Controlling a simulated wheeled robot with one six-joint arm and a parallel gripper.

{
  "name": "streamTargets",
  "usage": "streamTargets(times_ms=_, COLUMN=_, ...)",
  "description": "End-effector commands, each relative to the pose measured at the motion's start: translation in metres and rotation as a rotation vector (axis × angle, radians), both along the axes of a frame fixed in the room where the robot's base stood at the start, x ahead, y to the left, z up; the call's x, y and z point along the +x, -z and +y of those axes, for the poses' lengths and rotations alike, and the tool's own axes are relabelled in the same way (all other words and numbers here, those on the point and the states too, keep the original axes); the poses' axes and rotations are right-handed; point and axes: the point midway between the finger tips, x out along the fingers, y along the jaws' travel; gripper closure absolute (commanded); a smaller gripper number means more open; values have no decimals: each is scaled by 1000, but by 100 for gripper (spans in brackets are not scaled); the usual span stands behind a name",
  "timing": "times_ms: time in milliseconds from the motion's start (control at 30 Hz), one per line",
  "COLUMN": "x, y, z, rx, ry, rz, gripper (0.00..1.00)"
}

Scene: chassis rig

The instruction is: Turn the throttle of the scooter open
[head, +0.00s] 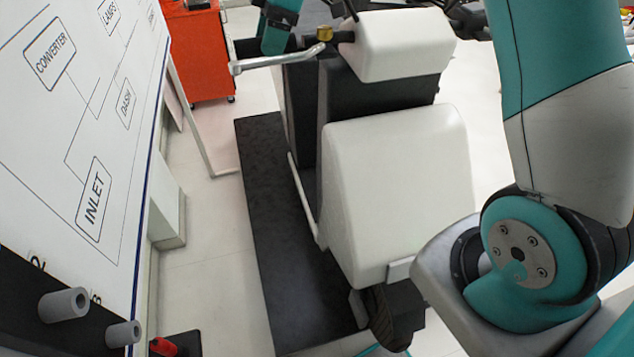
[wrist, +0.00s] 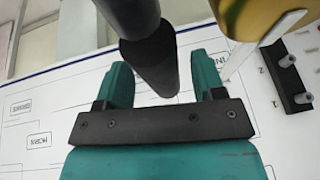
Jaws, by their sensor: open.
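The scooter (head: 395,170) stands in the middle of the head view, with white seat and body panels. Its handlebar end carries a gold collar (head: 325,34) and a silver lever (head: 280,61) reaching left. My gripper (head: 274,46) is at the handlebar, left of the collar, pointing down. In the wrist view my gripper (wrist: 162,64) is open, its teal fingers apart. A black cylindrical throttle grip (wrist: 150,58) shows in the gap between them, closer to the left finger. Whether it touches a finger I cannot tell. The gold part (wrist: 248,14) shows at upper right.
A white diagram board (head: 85,120) with labels stands on the left, with grey pegs (head: 64,304) at lower left. A red cabinet (head: 198,55) stands behind. A dark mat (head: 262,200) lies left of the scooter. Pale floor is open between board and mat.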

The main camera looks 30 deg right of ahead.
Motion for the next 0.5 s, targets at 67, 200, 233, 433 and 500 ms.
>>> streamTargets(times_ms=67, x=-1, y=8, z=0, rx=-6, ry=1, rz=-37, gripper=37)
streamTargets(times_ms=200, x=-1, y=8, z=1, rx=-19, ry=1, rz=-99, gripper=37)
streamTargets(times_ms=233, x=-2, y=8, z=1, rx=-21, ry=1, rz=-111, gripper=37)
streamTargets(times_ms=433, x=-3, y=9, z=1, rx=-39, ry=0, rz=-202, gripper=37)
streamTargets(times_ms=500, x=-3, y=9, z=1, rx=-47, ry=0, rz=-235, gripper=37)
